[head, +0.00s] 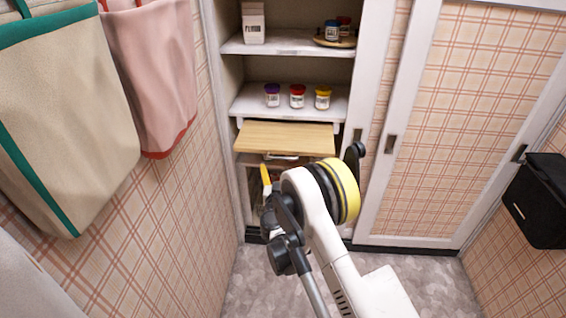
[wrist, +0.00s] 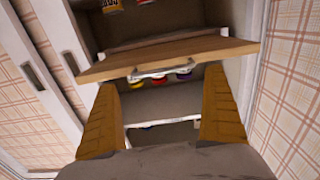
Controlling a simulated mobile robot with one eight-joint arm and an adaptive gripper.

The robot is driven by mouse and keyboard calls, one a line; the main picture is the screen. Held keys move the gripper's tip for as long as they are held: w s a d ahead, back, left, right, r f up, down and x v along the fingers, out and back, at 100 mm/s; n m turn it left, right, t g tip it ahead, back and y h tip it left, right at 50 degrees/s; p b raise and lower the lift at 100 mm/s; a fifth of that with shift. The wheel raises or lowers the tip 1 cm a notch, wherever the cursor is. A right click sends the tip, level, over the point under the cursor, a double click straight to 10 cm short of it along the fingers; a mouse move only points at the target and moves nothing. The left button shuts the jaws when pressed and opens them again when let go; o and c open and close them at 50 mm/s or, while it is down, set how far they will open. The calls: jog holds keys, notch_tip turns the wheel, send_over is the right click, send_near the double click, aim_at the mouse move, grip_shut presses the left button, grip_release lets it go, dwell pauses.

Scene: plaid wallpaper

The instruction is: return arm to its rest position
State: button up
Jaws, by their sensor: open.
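My gripper (head: 266,178) is at the end of my white arm in the head view, just below and in front of a light wooden board or drawer front (head: 284,136). In the wrist view its two yellow fingers (wrist: 163,82) are spread wide with nothing between them. The wooden front (wrist: 165,52) with a metal handle (wrist: 160,72) lies ahead of the fingers there, and the handle shows between them. In the head view the handle (head: 281,157) is just above the gripper. I cannot tell whether a finger touches the wood. My arm hides part of the lower cabinet.
Shelves above hold a purple-lidded jar (head: 272,95), a red-lidded jar (head: 297,96), a yellow-lidded jar (head: 322,97) and a carton (head: 253,23). Bags (head: 65,110) hang at left, a sliding door (head: 450,120) stands right, and a black box (head: 537,200) is on the right wall.

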jog(key=shift+s, duration=0.7)
jog(key=d+r+m+g+h, duration=0.1)
jog(key=d+r+g+h, duration=0.2)
jog(key=d+r, duration=0.9)
jog(key=s+d+r+g, duration=0.3)
jog(key=s+d+r, duration=0.6)
jog(key=s, duration=0.1)
jog(key=s+d+r+g, duration=0.1)
jog(key=s+d+g, duration=0.15)
jog(key=s, duration=0.55)
jog(key=s+d+r+g, duration=0.1)
jog(key=s+d, duration=0.2)
jog(key=s, duration=0.4)
jog(key=s+a+f+y, duration=0.1)
jog(key=s, duration=0.7)
jog(key=s+a+f+n+g+y, duration=0.1)
jog(key=s+f+y, duration=0.1)
jog(key=s, duration=0.6)
jog(key=shift+f+y, duration=0.15)
jog(key=shift+y, duration=0.15)
